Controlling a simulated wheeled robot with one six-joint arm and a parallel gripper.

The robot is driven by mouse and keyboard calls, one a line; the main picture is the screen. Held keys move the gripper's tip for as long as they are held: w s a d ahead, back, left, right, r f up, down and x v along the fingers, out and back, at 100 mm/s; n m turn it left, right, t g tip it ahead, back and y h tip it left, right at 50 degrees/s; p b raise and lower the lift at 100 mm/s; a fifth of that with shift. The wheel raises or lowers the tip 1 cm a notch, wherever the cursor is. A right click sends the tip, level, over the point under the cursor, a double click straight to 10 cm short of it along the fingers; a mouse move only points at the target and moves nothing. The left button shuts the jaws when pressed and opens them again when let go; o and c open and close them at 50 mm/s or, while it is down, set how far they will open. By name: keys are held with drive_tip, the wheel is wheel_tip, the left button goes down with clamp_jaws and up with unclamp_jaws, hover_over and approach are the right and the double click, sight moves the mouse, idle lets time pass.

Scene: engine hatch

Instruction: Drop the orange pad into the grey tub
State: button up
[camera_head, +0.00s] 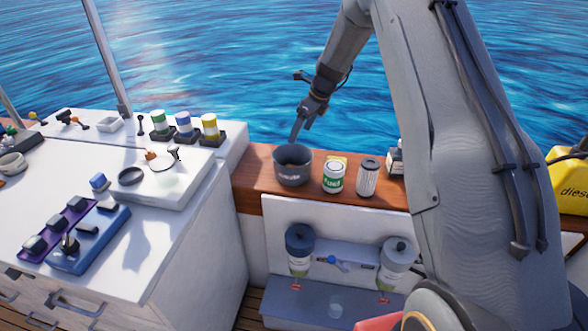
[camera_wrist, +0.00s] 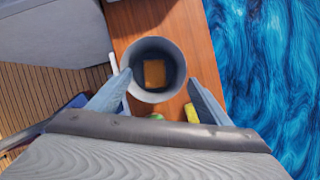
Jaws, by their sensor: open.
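The grey tub (camera_head: 292,168) stands on the wooden ledge beside the water. In the wrist view the tub (camera_wrist: 137,45) is seen from above, and the orange pad (camera_wrist: 154,73) lies inside it, on its floor. My gripper (camera_head: 297,138) is above the tub in the head view. In the wrist view my gripper (camera_wrist: 158,88) has its two fingers spread wide with nothing between them, near the tub's rim. The inside of the tub is mostly hidden in the head view.
A green-labelled fuel can (camera_head: 333,178) and a pale canister (camera_head: 367,178) stand just right of the tub on the ledge (camera_head: 253,170). A yellow item (camera_wrist: 193,114) lies near the tub. A white counter with containers is at left. Open water lies behind.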

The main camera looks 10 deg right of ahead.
drive_tip(key=shift+b+v, duration=0.6)
drive_tip(key=shift+v, duration=1.8)
drive_tip(key=s+a+f+n+g+h+b, duration=0.1)
drive_tip(key=s+n, duration=1.2)
drive_tip(key=s, duration=0.6)
drive_tip(key=s+a+n+h+b, duration=0.1)
drive_tip(key=s+n+h, duration=0.1)
drive_tip(key=s+n, duration=1.2)
drive_tip(key=s, duration=0.6)
drive_tip(key=shift+s+a+f+g, duration=0.2)
drive_tip(key=shift+a+f+g, duration=0.1)
drive_tip(key=shift+f+g, duration=0.1)
